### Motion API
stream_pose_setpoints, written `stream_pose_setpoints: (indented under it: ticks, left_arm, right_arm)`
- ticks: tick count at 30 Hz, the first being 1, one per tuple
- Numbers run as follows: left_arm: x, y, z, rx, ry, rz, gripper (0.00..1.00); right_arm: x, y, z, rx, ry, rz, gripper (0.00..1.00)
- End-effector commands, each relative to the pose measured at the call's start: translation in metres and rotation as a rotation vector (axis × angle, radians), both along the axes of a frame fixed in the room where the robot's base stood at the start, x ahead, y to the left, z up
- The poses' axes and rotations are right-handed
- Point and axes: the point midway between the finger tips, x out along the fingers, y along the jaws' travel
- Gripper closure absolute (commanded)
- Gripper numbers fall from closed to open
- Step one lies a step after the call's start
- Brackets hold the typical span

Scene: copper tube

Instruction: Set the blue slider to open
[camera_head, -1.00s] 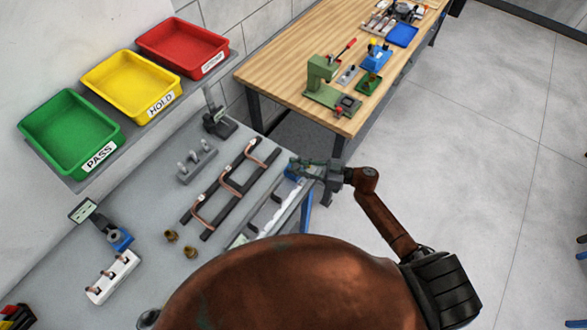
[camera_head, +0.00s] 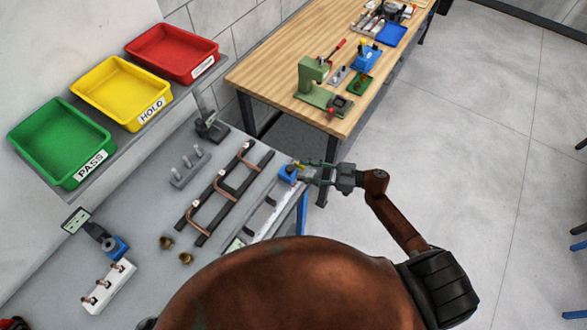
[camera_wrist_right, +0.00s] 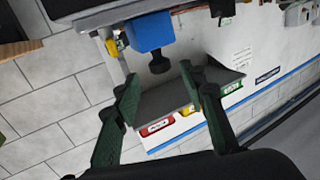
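The blue slider (camera_head: 289,173) is a small blue block at the far right end of a pale rail fixture (camera_head: 262,213) on the grey bench. In the right wrist view the blue block (camera_wrist_right: 149,32) is at the top, with a dark knob (camera_wrist_right: 159,65) sticking out towards the gripper. My right gripper (camera_head: 306,169) is just right of the block. In the wrist view its green fingers (camera_wrist_right: 160,80) are spread, with the knob near the gap between their tips and no visible contact. My left gripper is not in view.
Dark bars with copper tubes (camera_head: 222,187) lie left of the rail. Brass fittings (camera_head: 185,258) and a white holder (camera_head: 108,288) are nearer. Green (camera_head: 30,143), yellow (camera_head: 90,85) and red (camera_head: 150,42) bins line the wall.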

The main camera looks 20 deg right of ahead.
Motion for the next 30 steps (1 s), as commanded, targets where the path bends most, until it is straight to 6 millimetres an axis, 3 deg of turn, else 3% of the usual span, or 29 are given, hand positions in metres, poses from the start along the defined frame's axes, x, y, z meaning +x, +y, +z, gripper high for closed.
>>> stream_pose_setpoints:
  ticks: [3,10,30]
  left_arm:
    - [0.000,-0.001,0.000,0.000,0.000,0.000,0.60]
    - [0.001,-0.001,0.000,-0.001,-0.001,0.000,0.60]
    - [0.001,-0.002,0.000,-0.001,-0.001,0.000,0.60]
  right_arm:
    - [-0.013,-0.022,-0.001,-0.003,0.001,0.000,0.61]
    - [-0.027,-0.047,-0.001,0.000,0.002,0.000,0.61]
    - [-0.030,-0.053,-0.001,0.001,0.000,-0.001,0.61]
